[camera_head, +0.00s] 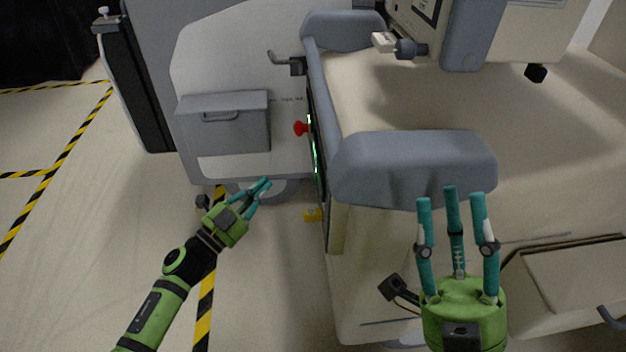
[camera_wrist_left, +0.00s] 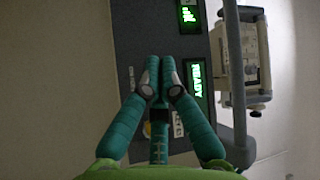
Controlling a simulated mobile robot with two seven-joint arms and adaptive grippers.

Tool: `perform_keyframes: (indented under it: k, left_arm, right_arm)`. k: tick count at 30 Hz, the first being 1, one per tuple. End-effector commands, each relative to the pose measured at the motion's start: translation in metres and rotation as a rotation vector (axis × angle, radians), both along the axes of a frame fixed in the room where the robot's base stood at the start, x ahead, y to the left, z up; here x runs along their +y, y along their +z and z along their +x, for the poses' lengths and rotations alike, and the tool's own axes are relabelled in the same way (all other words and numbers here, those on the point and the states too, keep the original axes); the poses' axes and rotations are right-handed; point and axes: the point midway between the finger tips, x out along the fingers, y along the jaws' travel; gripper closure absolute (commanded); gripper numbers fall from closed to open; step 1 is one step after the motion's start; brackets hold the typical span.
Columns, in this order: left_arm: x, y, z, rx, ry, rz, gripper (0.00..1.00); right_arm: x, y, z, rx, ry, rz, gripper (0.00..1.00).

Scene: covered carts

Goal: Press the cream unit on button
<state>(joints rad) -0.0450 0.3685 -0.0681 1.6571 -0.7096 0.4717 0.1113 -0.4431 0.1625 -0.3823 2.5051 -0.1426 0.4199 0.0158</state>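The cream unit (camera_head: 375,275) is a large machine with grey bumpers. Its dark control panel (camera_head: 318,150) is seen edge-on in the head view, with green lights and a red knob (camera_head: 301,128). In the left wrist view the panel (camera_wrist_left: 130,38) faces me, with a lit "READY" display (camera_wrist_left: 197,80) and another green display (camera_wrist_left: 188,15). My left gripper (camera_head: 266,183) is left of the panel; in the wrist view its fingertips (camera_wrist_left: 160,62) are together and empty in front of it. The on button cannot be made out; the fingers hide part of the panel. My right gripper (camera_head: 451,196) is open and empty.
A grey bumper (camera_head: 415,165) juts out beyond my right gripper. A white-and-grey cart with a drawer box (camera_head: 225,122) stands behind my left gripper. A grey handle (camera_head: 287,62) sticks out above the panel. Floor at the left (camera_head: 100,215) is clear.

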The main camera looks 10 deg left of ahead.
Motion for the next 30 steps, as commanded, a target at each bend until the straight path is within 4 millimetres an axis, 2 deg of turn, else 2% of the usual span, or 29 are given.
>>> perform_keyframes:
  k: [9, 15, 30]
  left_arm:
    - [-0.045, 0.0, 0.013, -0.002, -0.001, -0.003, 1.0]
    - [-0.062, 0.0, 0.018, 0.002, 0.0, -0.002, 1.0]
    - [-0.068, 0.0, 0.02, 0.0, 0.0, 0.0, 1.0]
  right_arm:
    - [-0.002, -0.001, -0.002, -0.02, 0.001, 0.011, 0.6]
    - [-0.002, 0.001, 0.0, -0.016, -0.001, 0.006, 0.6]
    - [-0.001, 0.0, 0.0, -0.01, -0.001, 0.003, 0.6]
